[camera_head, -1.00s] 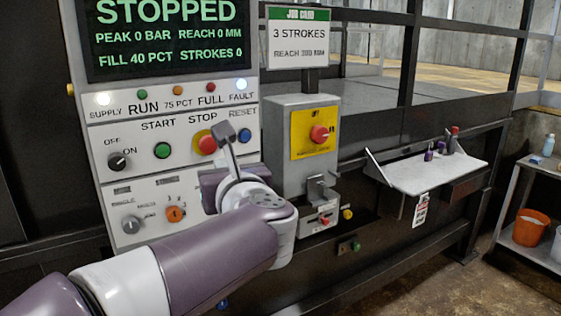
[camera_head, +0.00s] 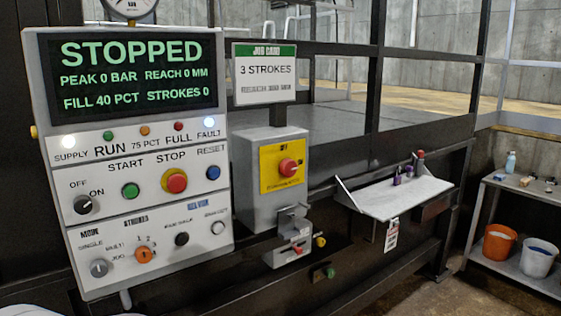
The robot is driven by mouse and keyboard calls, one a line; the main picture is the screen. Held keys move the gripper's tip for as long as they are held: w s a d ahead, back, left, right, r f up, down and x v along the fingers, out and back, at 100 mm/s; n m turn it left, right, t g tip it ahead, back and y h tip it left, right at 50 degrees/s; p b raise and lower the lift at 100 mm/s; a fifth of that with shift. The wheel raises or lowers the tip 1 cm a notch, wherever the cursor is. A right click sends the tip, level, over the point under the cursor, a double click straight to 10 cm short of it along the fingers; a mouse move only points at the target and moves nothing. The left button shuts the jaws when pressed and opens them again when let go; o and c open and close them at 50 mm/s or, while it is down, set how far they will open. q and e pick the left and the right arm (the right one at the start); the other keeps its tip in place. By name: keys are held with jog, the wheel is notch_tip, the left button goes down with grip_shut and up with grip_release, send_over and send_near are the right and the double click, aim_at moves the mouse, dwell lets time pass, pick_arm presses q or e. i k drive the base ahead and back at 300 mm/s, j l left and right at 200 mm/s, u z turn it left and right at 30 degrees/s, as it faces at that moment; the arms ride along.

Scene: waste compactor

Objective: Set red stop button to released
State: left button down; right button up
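The red stop button (camera_head: 176,182) sits on a yellow collar under the STOP label on the white control panel (camera_head: 215,258). Nothing covers it. I cannot tell from here whether it is pressed in or out. The panel's screen (camera_head: 130,75) reads STOPPED, and the FAULT lamp (camera_head: 208,123) is lit. Neither of my grippers is in view; only a small pale piece shows at the bottom left edge.
A grey box with a red knob (camera_head: 289,167) on a yellow plate is right of the panel. Green start (camera_head: 130,190) and blue reset (camera_head: 213,172) buttons flank the stop button. A white shelf (camera_head: 395,196) juts out farther right.

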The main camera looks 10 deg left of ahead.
aim_at(176, 183)
jog(key=u, duration=0.95)
